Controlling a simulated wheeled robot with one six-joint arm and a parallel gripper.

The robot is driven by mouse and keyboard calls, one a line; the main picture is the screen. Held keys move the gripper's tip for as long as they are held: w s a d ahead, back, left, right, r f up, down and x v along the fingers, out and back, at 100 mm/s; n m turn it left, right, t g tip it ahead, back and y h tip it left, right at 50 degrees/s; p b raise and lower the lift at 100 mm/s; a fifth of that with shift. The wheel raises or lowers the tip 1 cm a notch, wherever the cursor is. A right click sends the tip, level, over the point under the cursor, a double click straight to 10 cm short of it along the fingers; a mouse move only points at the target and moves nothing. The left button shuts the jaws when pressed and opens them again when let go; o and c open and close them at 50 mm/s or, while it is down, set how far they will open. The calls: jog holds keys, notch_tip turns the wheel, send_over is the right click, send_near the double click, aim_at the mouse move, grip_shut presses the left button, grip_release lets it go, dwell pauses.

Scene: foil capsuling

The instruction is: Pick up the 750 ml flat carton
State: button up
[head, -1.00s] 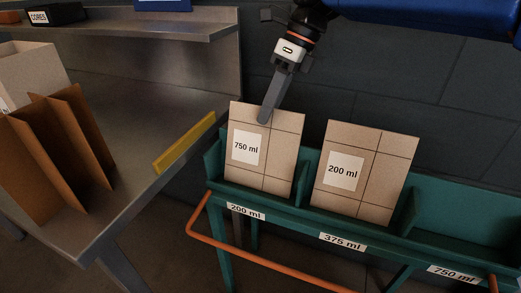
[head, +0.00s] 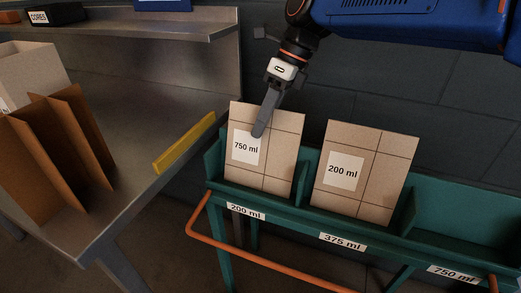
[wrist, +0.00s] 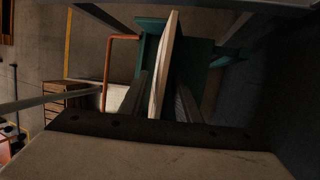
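The 750 ml flat carton (head: 278,152) is a tan panel with a white label, standing upright and leaning slightly in the left bay of the green rack. My gripper (head: 257,134) comes down over its top edge, with one dark finger in front of the carton beside the label. The other finger is hidden behind it in the head view. In the wrist view the carton (wrist: 165,60) shows edge-on between the two fingers (wrist: 162,88), with gaps at its sides, so the gripper looks open around it.
The green rack (head: 460,242) has bays labelled 200 ml, 375 ml and 750 ml; the 750 ml bay is empty. A 200 ml carton (head: 385,165) stands in the middle bay. A steel table (head: 130,125) with brown dividers (head: 75,150) and a yellow strip (head: 185,143) is at left.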

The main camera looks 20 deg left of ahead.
jog(key=shift+f, duration=0.1)
jog(key=shift+c, duration=0.2)
grip_shut()
